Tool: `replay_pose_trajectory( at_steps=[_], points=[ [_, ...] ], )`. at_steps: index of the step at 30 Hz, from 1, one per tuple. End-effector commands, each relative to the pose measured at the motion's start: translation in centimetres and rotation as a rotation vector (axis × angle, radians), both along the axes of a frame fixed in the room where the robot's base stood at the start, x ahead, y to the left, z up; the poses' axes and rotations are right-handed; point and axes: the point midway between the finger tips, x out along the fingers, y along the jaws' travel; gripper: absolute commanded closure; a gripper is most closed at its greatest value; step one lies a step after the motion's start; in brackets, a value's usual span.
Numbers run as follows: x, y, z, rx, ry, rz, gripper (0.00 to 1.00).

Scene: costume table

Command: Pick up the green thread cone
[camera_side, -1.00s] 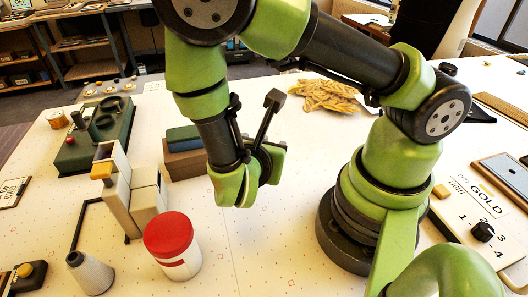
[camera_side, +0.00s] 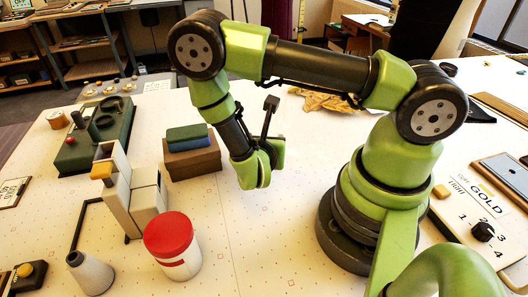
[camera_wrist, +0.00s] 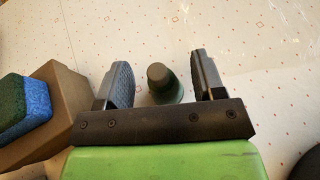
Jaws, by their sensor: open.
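The green thread cone (camera_wrist: 160,82) is dark green with a rounded narrow top. In the wrist view it shows between the two dark fingers of my gripper (camera_wrist: 162,66), with a gap on either side. My gripper is open and not closed on it. In the side view my gripper (camera_side: 257,178) points down low over the white table, right of the brown box. The cone cannot be made out there; my gripper seems to hide it.
A brown box (camera_side: 193,160) with a blue-and-green block (camera_side: 187,134) on top stands close left of my gripper. A red-lidded jar (camera_side: 170,238), a beige device (camera_side: 135,195) and a grey cone (camera_side: 90,272) stand further left. The table in front is clear.

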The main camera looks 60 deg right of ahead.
Motion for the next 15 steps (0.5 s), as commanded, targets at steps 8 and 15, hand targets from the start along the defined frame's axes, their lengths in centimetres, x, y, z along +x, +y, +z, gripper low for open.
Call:
replay_pose_trajectory(
  at_steps=[8, 15],
  points=[
    [0.21, -0.52, -0.22, 0.000, 0.000, 0.000, 0.37],
    [0.19, -0.50, -0.21, 0.000, 0.000, 0.000, 0.83]
  ],
)
